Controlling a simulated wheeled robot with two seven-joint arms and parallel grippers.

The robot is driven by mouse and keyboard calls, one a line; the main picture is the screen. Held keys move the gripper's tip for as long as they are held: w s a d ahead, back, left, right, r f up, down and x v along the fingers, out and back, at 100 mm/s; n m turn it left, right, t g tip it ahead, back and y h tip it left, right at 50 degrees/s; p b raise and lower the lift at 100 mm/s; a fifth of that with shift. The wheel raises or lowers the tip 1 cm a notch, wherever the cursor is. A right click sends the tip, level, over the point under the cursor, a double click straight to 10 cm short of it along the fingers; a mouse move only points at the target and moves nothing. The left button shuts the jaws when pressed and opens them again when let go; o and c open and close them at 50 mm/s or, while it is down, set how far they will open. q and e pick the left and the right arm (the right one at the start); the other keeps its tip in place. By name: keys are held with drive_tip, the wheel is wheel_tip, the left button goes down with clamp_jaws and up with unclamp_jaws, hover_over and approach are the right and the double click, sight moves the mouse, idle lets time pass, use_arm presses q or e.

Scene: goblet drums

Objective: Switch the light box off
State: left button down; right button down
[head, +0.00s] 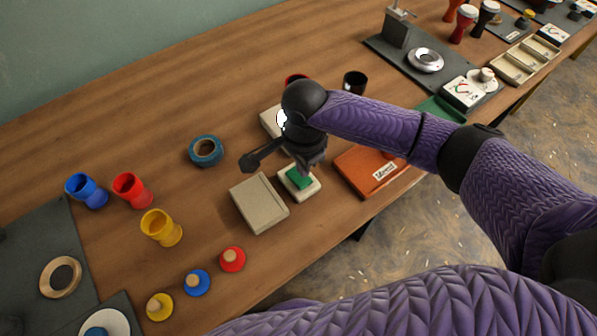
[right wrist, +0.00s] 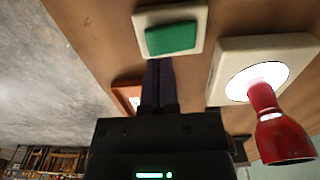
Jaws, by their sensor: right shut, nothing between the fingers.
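The light box (head: 270,120) is a cream box, partly hidden behind my right wrist in the head view. In the right wrist view the light box (right wrist: 222,88) has a glowing white disc (right wrist: 241,84) on top, and a red goblet drum (right wrist: 284,130) stands on it. A green button (head: 299,178) on a cream base sits in front of it; the button (right wrist: 170,38) also shows in the right wrist view. My right gripper (head: 312,166) is shut and empty, its fingertips close to the button; contact cannot be told. My left gripper is out of view.
A beige box (head: 259,203) stands left of the button and an orange-brown labelled case (head: 368,170) right of it. A blue ring (head: 206,150), several coloured cups and pegged discs lie further left. A black cup (head: 355,82) stands behind my right arm.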

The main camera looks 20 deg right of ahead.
sight(303, 180)
drive_tip(key=shift+f+b, duration=0.5)
drive_tip(key=shift+f, duration=1.15)
idle(0.8)
drive_tip(key=shift+r, duration=0.1)
wheel_tip(303, 180, up, 7)
drive_tip(key=p, duration=0.9)
